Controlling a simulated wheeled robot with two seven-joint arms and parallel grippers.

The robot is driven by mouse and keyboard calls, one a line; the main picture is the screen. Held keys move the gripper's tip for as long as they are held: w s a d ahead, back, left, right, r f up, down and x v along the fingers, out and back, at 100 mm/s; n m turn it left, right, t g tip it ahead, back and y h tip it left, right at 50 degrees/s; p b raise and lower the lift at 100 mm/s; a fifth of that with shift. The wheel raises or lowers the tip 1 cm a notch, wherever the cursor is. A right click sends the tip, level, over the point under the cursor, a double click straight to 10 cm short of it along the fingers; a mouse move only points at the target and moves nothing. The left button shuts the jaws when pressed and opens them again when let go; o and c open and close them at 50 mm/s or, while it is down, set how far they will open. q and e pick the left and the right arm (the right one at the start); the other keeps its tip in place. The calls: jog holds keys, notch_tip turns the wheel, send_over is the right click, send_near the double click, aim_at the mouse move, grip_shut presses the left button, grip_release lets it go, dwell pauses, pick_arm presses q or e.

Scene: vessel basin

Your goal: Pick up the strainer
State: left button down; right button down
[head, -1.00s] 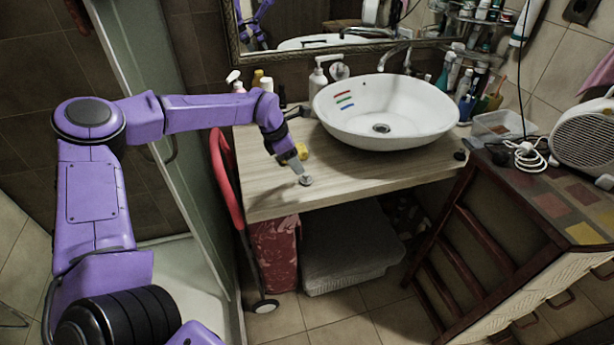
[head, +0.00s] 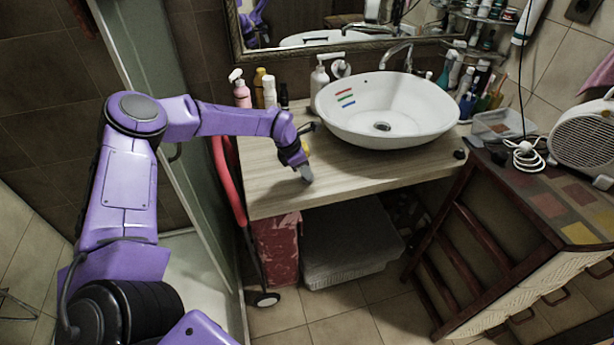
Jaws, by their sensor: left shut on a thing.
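My left gripper (head: 306,174) reaches down to the wooden counter, left of the white basin. It is shut on the strainer, a small round grey piece that the fingers now hide almost wholly. It is at or very near the counter top; I cannot tell whether it is clear of the surface. My right gripper is not in view.
The white basin (head: 350,125) with its dark drain (head: 381,127) stands on the counter (head: 370,170). Soap bottles (head: 241,93) stand behind at the left. A small dark knob (head: 459,154) lies at the right. The counter front is clear.

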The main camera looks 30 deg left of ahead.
pick_arm(q)
jog(key=shift+r+b, duration=0.3)
jog(key=shift+b, duration=0.1)
notch_tip(320, 180, up, 2)
jog(key=shift+r+b, duration=0.25)
jog(key=shift+b, duration=0.6)
jog(key=s+d+r+b, duration=0.4)
jog(key=s+d+r, duration=0.5)
jog(key=d+r, duration=0.1)
jog(key=shift+d, duration=0.4)
